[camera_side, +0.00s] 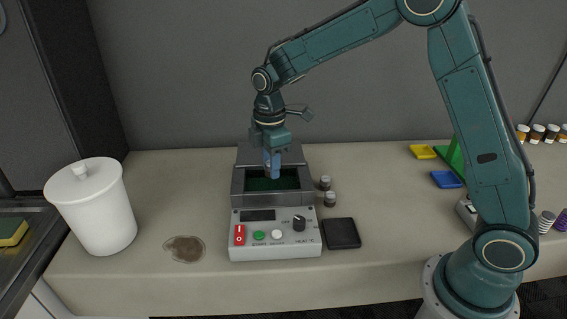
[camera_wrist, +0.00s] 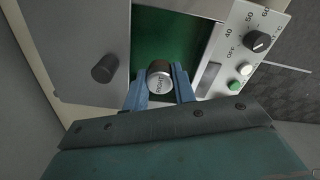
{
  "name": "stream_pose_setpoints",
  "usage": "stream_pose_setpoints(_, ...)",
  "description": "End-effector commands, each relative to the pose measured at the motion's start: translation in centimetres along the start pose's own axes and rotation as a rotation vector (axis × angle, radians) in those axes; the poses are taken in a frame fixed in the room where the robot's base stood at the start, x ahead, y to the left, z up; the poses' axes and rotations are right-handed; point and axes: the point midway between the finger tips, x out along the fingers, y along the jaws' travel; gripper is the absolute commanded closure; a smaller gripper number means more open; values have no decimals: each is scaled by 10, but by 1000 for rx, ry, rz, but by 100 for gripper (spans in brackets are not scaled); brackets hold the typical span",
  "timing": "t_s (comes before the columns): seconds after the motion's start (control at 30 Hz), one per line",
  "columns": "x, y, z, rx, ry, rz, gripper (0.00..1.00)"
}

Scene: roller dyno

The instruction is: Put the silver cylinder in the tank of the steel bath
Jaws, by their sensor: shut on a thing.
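The steel bath (camera_side: 236,187) stands on the bench, with a control panel on its front and an open tank with a dark green inside. The tank (camera_wrist: 200,22) also shows in the wrist view. My gripper (camera_side: 271,172) points down over the tank opening. In the wrist view my gripper (camera_wrist: 160,84) has its blue fingers shut on the silver cylinder (camera_wrist: 159,77), whose round lettered end faces the camera. In the side view the fingers hide the cylinder. I cannot tell how far it reaches into the tank.
A white lidded bin (camera_side: 98,212) stands at the left. Two small capped jars (camera_side: 329,198) are right of the bath. Blue (camera_side: 446,179) and yellow (camera_side: 422,152) trays sit farther right.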

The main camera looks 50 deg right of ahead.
Motion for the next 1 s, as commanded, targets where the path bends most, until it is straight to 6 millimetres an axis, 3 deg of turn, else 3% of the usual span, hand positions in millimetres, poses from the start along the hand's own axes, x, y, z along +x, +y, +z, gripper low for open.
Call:
stream_pose_setpoints(0.27, 7, 0, 0, 0, -1, -1, 97)
stream_pose_setpoints(0.6, 41, 0, 0, 0, -1, -2, 97)
stream_pose_setpoints(1.0, 45, 0, 0, 0, 0, -1, 97)
